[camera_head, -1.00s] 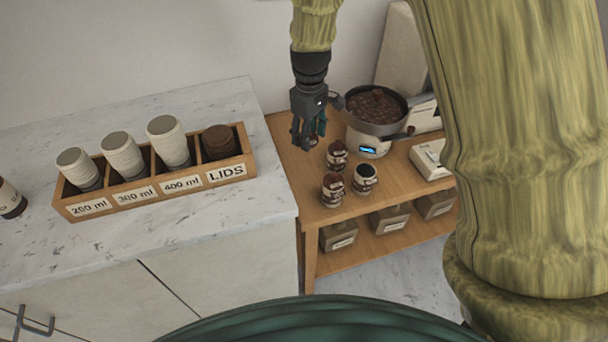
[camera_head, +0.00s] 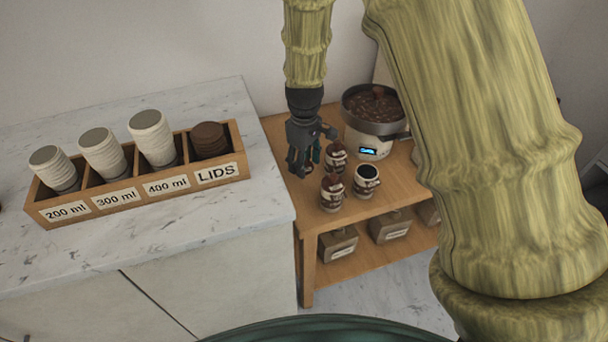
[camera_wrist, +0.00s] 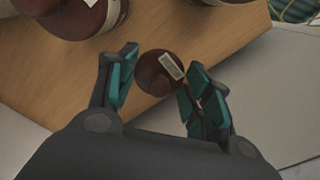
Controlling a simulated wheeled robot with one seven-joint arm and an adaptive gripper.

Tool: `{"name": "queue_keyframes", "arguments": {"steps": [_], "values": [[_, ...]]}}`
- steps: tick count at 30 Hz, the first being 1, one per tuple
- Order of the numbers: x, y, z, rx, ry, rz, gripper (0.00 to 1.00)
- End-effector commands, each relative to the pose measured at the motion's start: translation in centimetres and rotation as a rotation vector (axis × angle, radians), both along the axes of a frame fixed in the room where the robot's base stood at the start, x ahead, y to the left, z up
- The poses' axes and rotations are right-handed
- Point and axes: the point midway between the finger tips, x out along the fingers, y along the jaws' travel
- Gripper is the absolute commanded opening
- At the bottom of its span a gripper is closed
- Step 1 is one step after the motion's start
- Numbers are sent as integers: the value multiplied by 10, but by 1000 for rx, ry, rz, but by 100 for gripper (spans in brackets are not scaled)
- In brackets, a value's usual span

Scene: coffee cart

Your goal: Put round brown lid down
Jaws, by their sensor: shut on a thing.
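My gripper (camera_head: 301,168) hangs over the left part of the wooden table, left of several dark jars. In the wrist view my gripper (camera_wrist: 160,88) has its teal fingers on either side of the round brown lid (camera_wrist: 153,74), which carries a small white label. The fingers are shut on the lid. The wooden surface lies beneath it in that view; whether the lid touches the wood I cannot tell. In the head view the lid is mostly hidden by the fingers.
Beside my gripper stand two brown-topped jars (camera_head: 332,193) and one open-topped jar (camera_head: 366,181). A grinder (camera_head: 368,145) full of beans stands behind. The wooden table (camera_head: 318,215) borders the marble counter (camera_head: 200,235), which holds a cup-and-lid box (camera_head: 140,192). The table's front-left corner is clear.

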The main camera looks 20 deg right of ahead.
Motion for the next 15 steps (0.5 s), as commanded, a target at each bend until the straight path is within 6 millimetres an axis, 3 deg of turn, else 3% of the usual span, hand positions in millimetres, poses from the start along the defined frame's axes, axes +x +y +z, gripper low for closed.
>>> {"name": "queue_keyframes", "arguments": {"steps": [8,15], "values": [[0,0,-16,0,0,1,30],[0,0,-44,0,1,0,30]]}}
